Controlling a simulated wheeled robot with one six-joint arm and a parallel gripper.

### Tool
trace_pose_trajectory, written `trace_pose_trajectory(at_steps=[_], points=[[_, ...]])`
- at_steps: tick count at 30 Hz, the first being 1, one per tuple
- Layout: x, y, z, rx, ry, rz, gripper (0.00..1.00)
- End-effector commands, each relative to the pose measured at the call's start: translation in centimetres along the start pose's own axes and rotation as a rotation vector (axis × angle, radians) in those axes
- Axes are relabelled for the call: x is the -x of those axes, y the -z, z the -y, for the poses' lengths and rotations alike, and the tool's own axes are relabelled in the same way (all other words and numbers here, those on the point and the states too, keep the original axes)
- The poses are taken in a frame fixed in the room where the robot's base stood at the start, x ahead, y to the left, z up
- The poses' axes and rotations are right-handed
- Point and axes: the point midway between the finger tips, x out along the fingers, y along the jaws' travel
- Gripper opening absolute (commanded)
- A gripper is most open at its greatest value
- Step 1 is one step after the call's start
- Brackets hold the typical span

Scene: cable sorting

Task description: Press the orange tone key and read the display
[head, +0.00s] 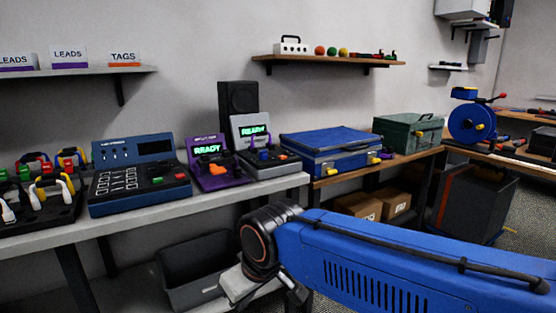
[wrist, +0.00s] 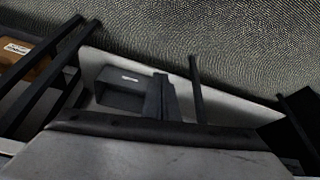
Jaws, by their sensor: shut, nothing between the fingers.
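A purple device (head: 204,180) stands on the grey bench with a lit green display (head: 208,150) reading READY and an orange key (head: 217,171). To its right, a grey device (head: 272,171) also has a lit display (head: 253,131) reading READY and an orange key (head: 283,157). Neither is marked clearly enough to tell which orange key is the tone key. My gripper (wrist: 161,100) is shut and empty, seen in the wrist view above the bench's edge, with floor and lower shelf beyond. Neither device shows in the wrist view.
A blue panel device (head: 137,183) with several keys stands left of the purple one. A blue case (head: 330,143) lies to the right. A dark speaker-like box (head: 238,99) stands behind. A grey bin (head: 190,285) sits under the bench. Shelves hang on the wall above.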

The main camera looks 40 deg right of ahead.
Motion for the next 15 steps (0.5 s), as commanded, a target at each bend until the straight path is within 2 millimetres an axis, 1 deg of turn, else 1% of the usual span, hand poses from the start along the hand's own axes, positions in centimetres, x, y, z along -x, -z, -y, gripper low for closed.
trace_pose_trajectory(at_steps=[3,5,8,11,12,14,15], points=[[0.0,0.1,0.0,-0.002,0.000,0.000,0.00],[0.2,0.5,-0.1,-0.010,0.001,-0.001,0.00],[0.8,2.2,-0.4,-0.045,0.005,-0.006,0.00],[2.0,5.3,-1.2,-0.109,0.012,-0.018,0.00],[2.6,6.9,-1.8,-0.141,0.015,-0.024,0.00],[3.4,9.5,-2.7,-0.192,0.021,-0.035,0.00],[4.0,11.2,-3.4,-0.228,0.026,-0.043,0.00]])
